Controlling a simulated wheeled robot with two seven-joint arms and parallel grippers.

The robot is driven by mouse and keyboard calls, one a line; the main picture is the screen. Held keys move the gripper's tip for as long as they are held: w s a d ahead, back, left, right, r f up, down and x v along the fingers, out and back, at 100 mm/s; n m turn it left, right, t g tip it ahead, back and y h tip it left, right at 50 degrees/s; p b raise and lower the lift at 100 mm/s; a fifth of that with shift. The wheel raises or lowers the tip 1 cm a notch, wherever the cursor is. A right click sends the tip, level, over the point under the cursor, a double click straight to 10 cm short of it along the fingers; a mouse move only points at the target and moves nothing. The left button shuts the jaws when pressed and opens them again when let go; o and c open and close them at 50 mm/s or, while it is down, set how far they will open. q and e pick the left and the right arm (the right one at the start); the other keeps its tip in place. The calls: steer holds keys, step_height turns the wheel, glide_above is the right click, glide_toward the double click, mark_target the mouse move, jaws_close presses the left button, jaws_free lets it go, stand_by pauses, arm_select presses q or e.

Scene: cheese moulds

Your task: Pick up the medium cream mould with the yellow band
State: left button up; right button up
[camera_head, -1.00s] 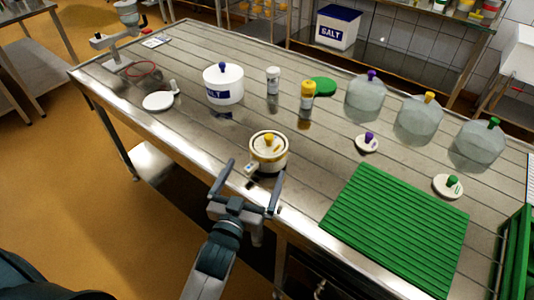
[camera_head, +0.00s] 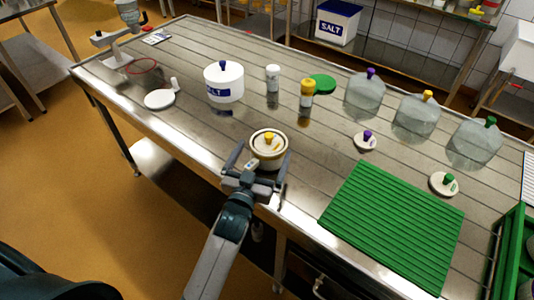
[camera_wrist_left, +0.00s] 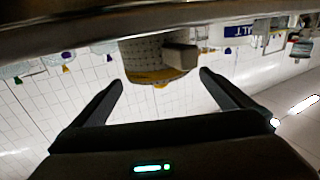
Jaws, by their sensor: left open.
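The medium cream mould (camera_head: 280,160) with a yellow band and a yellow-knobbed lid stands upright near the front edge of the steel table (camera_head: 200,140). My left gripper (camera_head: 261,153) is open, with its fingers reaching along the two sides of the mould. Whether they touch it is not clear. In the left wrist view, the picture is upside down and the mould (camera_wrist_left: 145,50) shows ahead between the open fingers (camera_wrist_left: 162,78). A small grey block-like part sticks out from its side towards me. My right gripper is not in view.
A green ribbed mat (camera_head: 395,225) lies to the right. Clear domes with purple (camera_head: 365,95), yellow (camera_head: 416,118) and green (camera_head: 474,146) knobs stand at the back right.

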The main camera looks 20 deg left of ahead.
mark_target(268, 144)
arm_select(q)
steer(key=w, duration=0.2)
steer(key=w+p, duration=0.1)
steer(key=shift+w+d+f+p, duration=0.1)
steer(key=shift+w+f+p, duration=0.1)
steer(key=shift+w+p, duration=0.15)
steer(key=shift+w+f, duration=0.15)
steer(key=shift+w, duration=0.4)
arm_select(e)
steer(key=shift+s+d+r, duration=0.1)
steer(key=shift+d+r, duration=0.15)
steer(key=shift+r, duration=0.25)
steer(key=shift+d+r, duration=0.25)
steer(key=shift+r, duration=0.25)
arm_select(q)
steer(key=shift+c, duration=0.6)
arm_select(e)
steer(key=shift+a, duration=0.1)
arm_select(q)
steer(key=c, duration=0.9)
steer(key=shift+o, duration=0.2)
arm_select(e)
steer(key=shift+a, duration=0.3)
